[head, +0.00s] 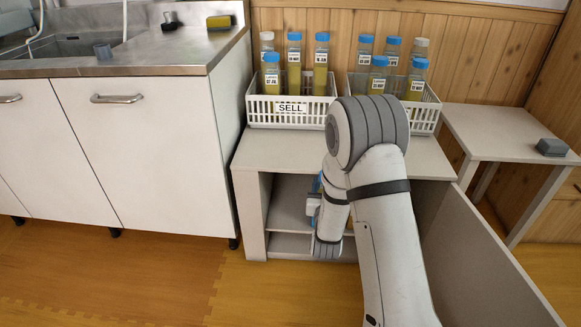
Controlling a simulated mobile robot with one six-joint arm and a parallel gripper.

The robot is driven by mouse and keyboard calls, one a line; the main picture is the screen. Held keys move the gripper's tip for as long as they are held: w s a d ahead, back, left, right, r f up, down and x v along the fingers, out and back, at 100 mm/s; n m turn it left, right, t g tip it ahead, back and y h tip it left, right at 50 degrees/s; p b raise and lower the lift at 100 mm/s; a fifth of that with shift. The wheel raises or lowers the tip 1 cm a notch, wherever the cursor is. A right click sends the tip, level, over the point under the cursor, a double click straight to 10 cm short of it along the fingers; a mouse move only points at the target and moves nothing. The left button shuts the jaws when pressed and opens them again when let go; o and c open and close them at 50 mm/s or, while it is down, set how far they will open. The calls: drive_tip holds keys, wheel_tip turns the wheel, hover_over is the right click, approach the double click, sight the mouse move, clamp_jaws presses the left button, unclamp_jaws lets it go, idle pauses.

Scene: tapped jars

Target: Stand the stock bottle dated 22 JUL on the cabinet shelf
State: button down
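The cabinet (256,160) stands low in the middle of the head view, with its front open and an inner shelf (287,236) showing. My gripper (316,204) is at the cabinet opening, mostly hidden behind my own wrist and forearm. Small blue and pale parts show there; I cannot tell whether they belong to the gripper or to a bottle. Its fingers cannot be made out. I cannot read 22 JUL on any bottle. Blue-capped and grey-capped bottles with yellowish contents stand in two baskets on the cabinet top.
The left white basket (256,115) bears a SELL sign; the right basket (430,118) is partly behind my arm. A cabinet door (480,265) stands open at right. A side table (490,130) holds a grey block (552,147). A sink counter (150,55) is at left.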

drive_tip(key=w+a+f+n+y, duration=0.3)
drive_tip(key=a+f+y, duration=0.3)
drive_tip(key=a, duration=0.6)
drive_tip(key=shift+w+f+n+g, duration=0.3)
drive_tip(key=shift+f+n+g, duration=0.1)
drive_tip(key=shift+f+n, duration=0.2)
